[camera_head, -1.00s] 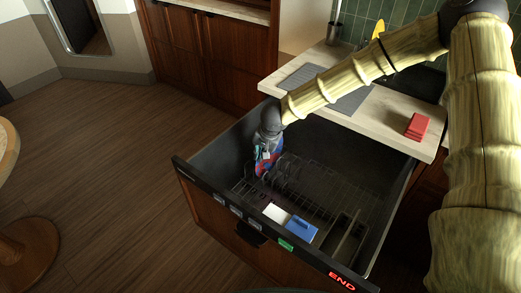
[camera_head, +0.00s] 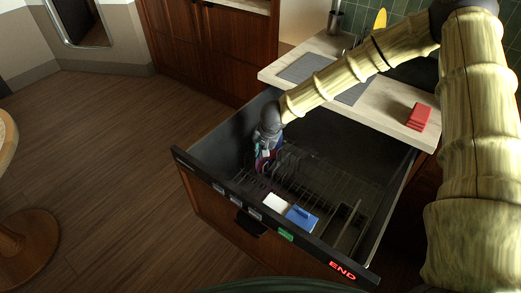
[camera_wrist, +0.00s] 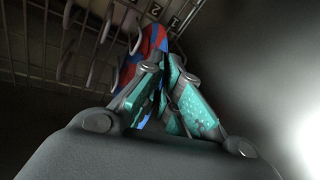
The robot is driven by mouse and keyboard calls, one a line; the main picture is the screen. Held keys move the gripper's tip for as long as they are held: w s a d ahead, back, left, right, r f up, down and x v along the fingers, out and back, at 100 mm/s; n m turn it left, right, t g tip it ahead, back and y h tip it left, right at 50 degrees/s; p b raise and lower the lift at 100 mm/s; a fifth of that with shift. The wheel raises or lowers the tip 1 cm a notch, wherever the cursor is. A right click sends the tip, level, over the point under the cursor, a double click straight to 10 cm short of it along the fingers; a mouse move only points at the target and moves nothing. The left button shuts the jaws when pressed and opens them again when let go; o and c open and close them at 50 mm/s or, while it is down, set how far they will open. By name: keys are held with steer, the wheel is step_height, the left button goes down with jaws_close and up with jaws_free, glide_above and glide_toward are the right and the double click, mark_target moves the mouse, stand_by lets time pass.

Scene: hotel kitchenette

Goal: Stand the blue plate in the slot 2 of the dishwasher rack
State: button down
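The plate (camera_wrist: 156,36), blue with red patches, shows nearly edge-on between my teal fingers in the wrist view. My gripper (camera_wrist: 160,68) is shut on it; it also shows in the head view (camera_head: 267,150), low inside the left part of the open dishwasher drawer. The plate is upright there, and my gripper hides part of it. The dark wire rack (camera_head: 310,183) lies in the drawer. In the wrist view, tines stand beside the plate, and slot labels 1 and 2 (camera_wrist: 155,10) lie just beyond it. I cannot tell whether the plate touches the rack.
The drawer's front panel (camera_head: 258,213) and side walls surround the rack. A white block (camera_head: 276,203) and a blue block (camera_head: 302,218) sit at its front. A red stack (camera_head: 419,117) and a grey mat (camera_head: 303,68) lie on the counter behind.

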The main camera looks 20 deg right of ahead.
steer(key=shift+f, duration=0.2)
steer(key=c, duration=1.6)
jaws_free()
steer(key=shift+o, duration=0.2)
steer(key=v, duration=1.2)
